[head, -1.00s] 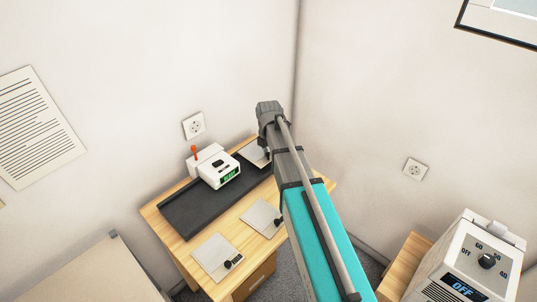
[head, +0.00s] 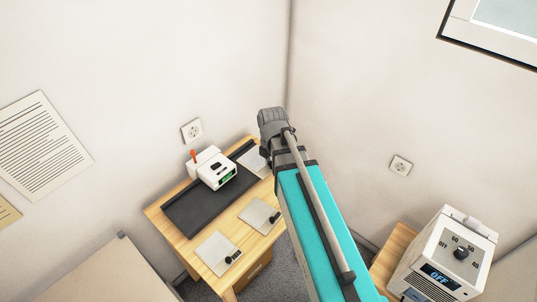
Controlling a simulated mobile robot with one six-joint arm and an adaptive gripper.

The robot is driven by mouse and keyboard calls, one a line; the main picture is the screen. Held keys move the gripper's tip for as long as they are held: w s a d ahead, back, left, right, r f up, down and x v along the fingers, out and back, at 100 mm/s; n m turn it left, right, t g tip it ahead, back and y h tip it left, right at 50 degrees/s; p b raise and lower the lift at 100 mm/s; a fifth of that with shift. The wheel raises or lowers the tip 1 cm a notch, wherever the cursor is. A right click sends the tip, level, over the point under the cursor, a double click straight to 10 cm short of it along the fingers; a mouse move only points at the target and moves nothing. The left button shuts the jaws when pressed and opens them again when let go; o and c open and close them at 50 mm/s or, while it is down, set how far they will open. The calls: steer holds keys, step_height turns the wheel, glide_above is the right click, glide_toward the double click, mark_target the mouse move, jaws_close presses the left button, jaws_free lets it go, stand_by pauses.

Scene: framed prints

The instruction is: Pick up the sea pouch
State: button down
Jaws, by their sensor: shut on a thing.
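My arm reaches out over the wooden desk, and my gripper (head: 266,152) is at its far end, above the desk's back right corner. The wrist hides most of its jaws. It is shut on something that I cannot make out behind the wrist. A grey flat panel (head: 251,163) shows just left of the gripper; I cannot tell whether they touch. Two more grey panels with black knobs, one (head: 260,215) nearer the middle and one (head: 216,254) at the front, lie on the desk. I cannot identify the sea pouch in this view.
The wooden desk (head: 185,238) carries a dark mat (head: 190,212) and a white device (head: 211,168) with a green display and an orange stick. A white box with a dial (head: 441,252) reading OFF stands at the right. Walls close in behind the desk.

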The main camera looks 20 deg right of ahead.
steer(key=shift+s+r, duration=0.25)
steer(key=shift+s, duration=0.35)
steer(key=shift+f+b, duration=6.3)
steer(key=shift+f, duration=0.1)
steer(key=shift+w+a, duration=0.2)
steer(key=shift+w, duration=0.25)
stand_by(0.5)
